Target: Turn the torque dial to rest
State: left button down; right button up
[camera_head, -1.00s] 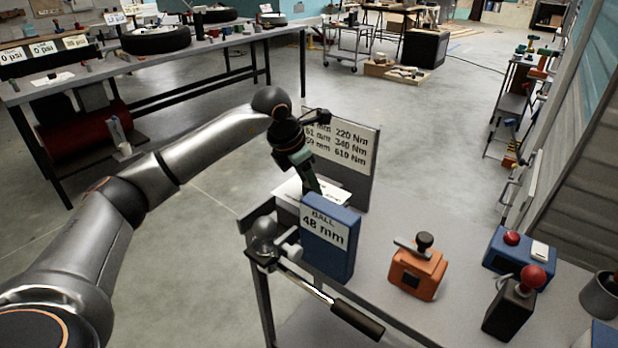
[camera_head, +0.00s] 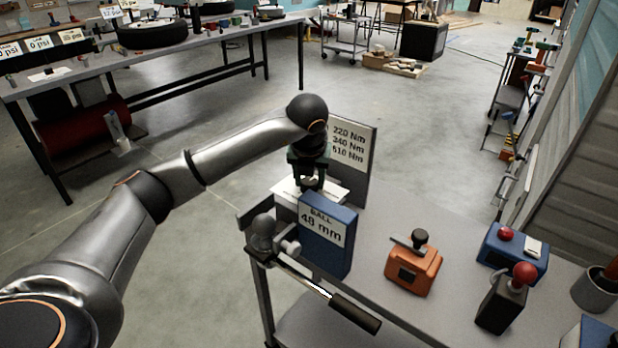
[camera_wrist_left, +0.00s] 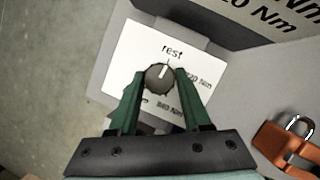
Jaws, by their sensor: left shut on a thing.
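The torque dial (camera_wrist_left: 159,78) is a round dark knob with a white pointer line, set on a white label plate (camera_wrist_left: 125,50). The plate reads "rest" above the knob and Nm values at the right and below. The pointer line points up, close to "rest". My left gripper (camera_wrist_left: 160,84) is shut on the knob, one green finger on each side. In the head view my left gripper (camera_head: 308,180) points down over the white plate (camera_head: 334,192), behind the blue "BALL 48 mm" box; the knob is mostly hidden there. My right gripper is not in view.
A torque chart board (camera_head: 350,150) stands behind the dial. The blue box (camera_head: 327,240), a ball hitch with a long-handled wrench (camera_head: 340,305), an orange padlock-shaped block (camera_head: 413,270) and red-knobbed items (camera_head: 503,300) share the bench. Grey bench top between them is clear.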

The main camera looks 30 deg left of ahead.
pick_arm(q)
jog(key=shift+n, duration=0.6)
jog(key=shift+c, duration=1.8)
grip_release()
jog(key=shift+r, duration=0.1)
jog(key=v, duration=1.2)
jog(key=shift+d+p, duration=0.3)
jog(key=shift+p, duration=0.1)
jog(key=shift+w+r, duration=0.1)
jog(key=shift+w, duration=0.05)
